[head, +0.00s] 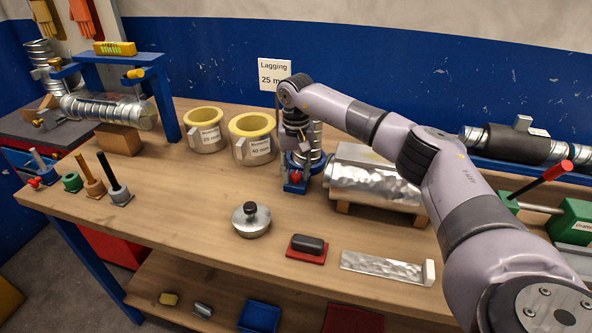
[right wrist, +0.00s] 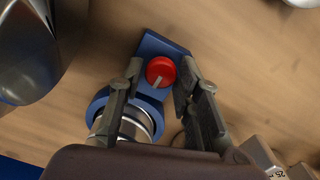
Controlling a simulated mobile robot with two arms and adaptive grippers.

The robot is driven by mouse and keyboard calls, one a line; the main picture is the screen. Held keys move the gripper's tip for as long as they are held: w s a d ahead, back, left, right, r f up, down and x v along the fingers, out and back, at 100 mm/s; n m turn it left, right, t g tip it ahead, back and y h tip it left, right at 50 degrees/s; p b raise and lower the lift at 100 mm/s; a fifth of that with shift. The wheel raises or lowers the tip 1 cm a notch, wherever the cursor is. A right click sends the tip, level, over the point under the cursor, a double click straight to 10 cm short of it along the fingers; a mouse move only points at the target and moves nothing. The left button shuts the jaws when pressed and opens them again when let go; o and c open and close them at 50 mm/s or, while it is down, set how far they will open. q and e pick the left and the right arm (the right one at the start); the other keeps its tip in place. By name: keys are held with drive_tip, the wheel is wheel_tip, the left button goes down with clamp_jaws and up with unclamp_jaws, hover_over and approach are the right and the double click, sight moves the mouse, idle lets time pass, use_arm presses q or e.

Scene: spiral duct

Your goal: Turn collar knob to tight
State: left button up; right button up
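A red knob (right wrist: 160,71) with a pale pointer line sits on a blue collar block (right wrist: 155,48). In the right wrist view the pointer slants down and slightly left. A silver ribbed duct piece (right wrist: 133,124) stands in the blue ring. In the head view the knob (head: 296,177) shows low on the collar (head: 296,188), under my right arm's end; the fingers are mostly hidden there. No tight marking is readable. My left gripper is not in view.
A foil-wrapped box (head: 375,180) stands close right of the collar. Two yellow-rimmed pots (head: 252,148) stand to its left. A lidded tin (head: 251,219), a red-based block (head: 307,248) and a metal strip (head: 385,266) lie in front.

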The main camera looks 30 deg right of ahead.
clamp_jaws()
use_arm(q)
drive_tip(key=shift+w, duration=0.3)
